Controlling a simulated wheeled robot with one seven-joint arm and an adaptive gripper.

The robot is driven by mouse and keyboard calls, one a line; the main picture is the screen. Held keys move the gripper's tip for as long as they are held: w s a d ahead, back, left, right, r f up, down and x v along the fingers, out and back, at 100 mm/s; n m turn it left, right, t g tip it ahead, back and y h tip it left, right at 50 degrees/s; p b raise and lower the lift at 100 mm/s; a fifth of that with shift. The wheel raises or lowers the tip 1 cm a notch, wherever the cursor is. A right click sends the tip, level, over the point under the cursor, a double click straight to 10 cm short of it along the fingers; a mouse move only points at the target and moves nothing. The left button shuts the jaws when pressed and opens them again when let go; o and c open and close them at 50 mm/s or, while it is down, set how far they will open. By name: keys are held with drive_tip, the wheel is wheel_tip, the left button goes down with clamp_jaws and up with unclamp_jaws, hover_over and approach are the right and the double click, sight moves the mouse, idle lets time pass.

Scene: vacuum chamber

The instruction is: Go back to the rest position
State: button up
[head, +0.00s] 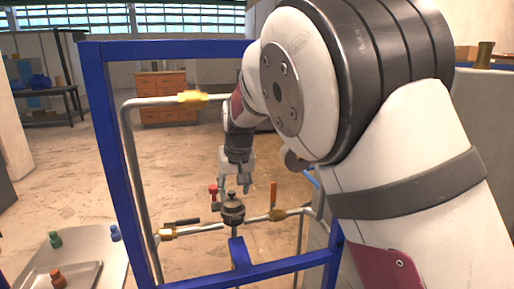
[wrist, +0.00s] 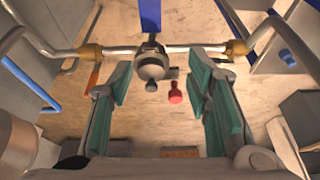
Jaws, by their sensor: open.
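My gripper (head: 234,187) is open and points down, just above the dark round chamber fitting (head: 232,208) on the pipe assembly. In the wrist view my gripper's two green-padded fingers (wrist: 158,80) stand apart with nothing held between them. The chamber fitting (wrist: 152,62) shows beyond the fingertips, near the middle. A red knob (head: 213,191) sits on its left side in the head view; it also shows in the wrist view (wrist: 175,93). From the head view I cannot tell whether the fingers touch the fitting.
A blue frame (head: 96,110) surrounds the grey pipes (head: 132,160). An orange handle (head: 273,194) and a black handle (head: 182,222) stick out from the lower pipe. A tray (head: 90,280) with coloured knobs lies at lower left. An orange drawer cabinet (head: 165,98) stands behind on open floor.

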drive_tip(key=s+d+r+m, duration=0.1)
drive_tip(key=s+d+r, duration=0.4)
drive_tip(key=s+d, duration=0.3)
drive_tip(key=s+d+r+m, duration=0.1)
drive_tip(key=s+d+r, duration=0.4)
drive_tip(key=s+d, duration=0.25)
drive_tip(key=s+d+f, duration=0.1)
drive_tip(key=s+d, duration=0.2)
drive_tip(key=s, duration=0.4)
drive_tip(key=s+d+f, duration=0.1)
drive_tip(key=s+d, duration=0.2)
drive_tip(key=s, duration=0.5)
drive_tip(key=s+d+f+h, duration=0.1)
drive_tip(key=s+d+f, duration=0.1)
drive_tip(key=s+d, duration=0.2)
drive_tip(key=s, duration=0.3)
drive_tip(key=shift+s+m+t, duration=0.15)
drive_tip(key=shift+m+t, duration=0.25)
drive_tip(key=shift+o, duration=0.2)
drive_tip(key=shift+r, duration=0.1)
